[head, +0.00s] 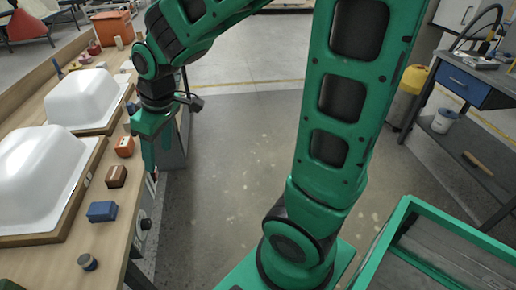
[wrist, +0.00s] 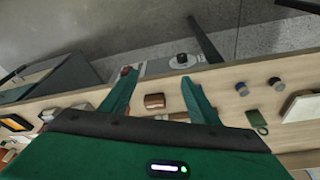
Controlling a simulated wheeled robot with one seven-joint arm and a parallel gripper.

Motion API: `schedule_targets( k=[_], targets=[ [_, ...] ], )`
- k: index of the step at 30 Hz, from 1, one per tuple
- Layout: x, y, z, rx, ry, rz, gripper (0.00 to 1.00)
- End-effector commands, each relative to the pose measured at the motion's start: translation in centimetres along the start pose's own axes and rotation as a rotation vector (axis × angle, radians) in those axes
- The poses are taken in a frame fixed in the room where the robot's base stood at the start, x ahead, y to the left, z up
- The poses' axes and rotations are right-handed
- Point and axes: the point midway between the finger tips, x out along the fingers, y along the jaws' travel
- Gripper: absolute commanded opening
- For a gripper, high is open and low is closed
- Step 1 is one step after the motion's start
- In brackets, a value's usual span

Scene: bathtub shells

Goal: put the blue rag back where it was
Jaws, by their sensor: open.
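I see no cloth that is clearly the blue rag. A small blue block-like thing (head: 102,211) lies on the wooden workbench (head: 55,262) at the left, and I cannot tell whether it is a folded rag. My gripper (head: 150,165) points down by the bench's right edge, beyond the orange block (head: 124,147) and brown block (head: 116,176). In the wrist view my gripper (wrist: 157,88) has its fingers spread, with nothing held between them. A brown block (wrist: 154,101) shows on the bench beyond the gap.
Two white tub shells (head: 85,98) (head: 40,180) stand on wooden boards on the bench. A dark small cylinder (head: 87,262) lies near the front. A table with a blue drawer (head: 462,83) and a yellow container (head: 407,97) stand right. The middle floor is open.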

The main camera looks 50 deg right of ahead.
Motion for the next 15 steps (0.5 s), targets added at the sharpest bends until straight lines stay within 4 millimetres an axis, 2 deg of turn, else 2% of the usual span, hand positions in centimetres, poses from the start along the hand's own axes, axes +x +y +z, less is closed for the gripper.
schedule_targets(
  k=[1, 3, 6, 9, 12, 15],
  targets=[
    [-1.5, 2.6, 3.4, 0.129, -0.028, 0.036, 0.55],
    [-3.4, 5.3, 8.4, 0.317, -0.077, 0.076, 0.55],
    [-5.6, 7.1, 15.4, 0.575, -0.139, 0.112, 0.55],
    [-7.2, 7.3, 21.0, 0.791, -0.186, 0.129, 0.55],
    [-8.2, 6.7, 24.8, 0.95, -0.219, 0.134, 0.55],
    [-8.6, 6.0, 26.9, 1.041, -0.24, 0.132, 0.55]
  ],
)
